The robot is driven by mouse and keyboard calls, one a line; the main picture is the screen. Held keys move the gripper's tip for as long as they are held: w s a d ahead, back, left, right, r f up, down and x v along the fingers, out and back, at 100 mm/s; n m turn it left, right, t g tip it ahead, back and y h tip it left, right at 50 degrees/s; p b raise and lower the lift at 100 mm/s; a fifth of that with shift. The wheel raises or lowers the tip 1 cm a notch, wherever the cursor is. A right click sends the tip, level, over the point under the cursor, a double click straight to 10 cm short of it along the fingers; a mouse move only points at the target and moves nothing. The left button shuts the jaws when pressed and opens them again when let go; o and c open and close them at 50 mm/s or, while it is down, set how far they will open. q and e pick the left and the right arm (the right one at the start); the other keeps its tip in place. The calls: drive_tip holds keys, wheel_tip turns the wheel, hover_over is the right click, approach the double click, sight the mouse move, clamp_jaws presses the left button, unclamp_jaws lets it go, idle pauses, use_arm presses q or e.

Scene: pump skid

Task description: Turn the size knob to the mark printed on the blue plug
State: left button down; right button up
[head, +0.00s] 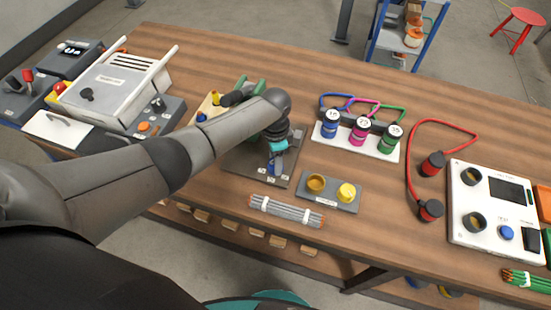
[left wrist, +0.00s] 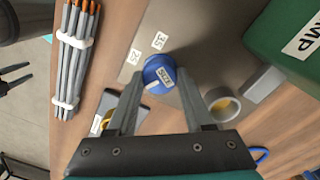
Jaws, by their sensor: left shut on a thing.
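The size knob (left wrist: 157,72) is blue with a white SIZE label, set on a grey plate (left wrist: 200,35) with printed marks 35 and 25 beside it in the left wrist view. My left gripper (left wrist: 158,84) is shut on the knob, one finger on each side. In the head view the same gripper (head: 277,160) reaches down over the plate. The knob's pointer and any marks under the fingers are hidden. The blue plug (head: 329,129) stands on a white stand; its cap number looks like 16 but is small.
Magenta (head: 359,132) and green (head: 388,141) plugs share the white stand (head: 352,148). A green pump housing (left wrist: 290,35) is beside the knob.

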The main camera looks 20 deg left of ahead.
use_arm(q)
drive_tip(key=shift+c, duration=1.4)
unclamp_jaws()
wheel_tip(320, 180, up, 15)
drive_tip(key=p, duration=0.3)
drive_tip(key=shift+w+r, duration=0.15)
drive_tip(key=shift+a, duration=0.1)
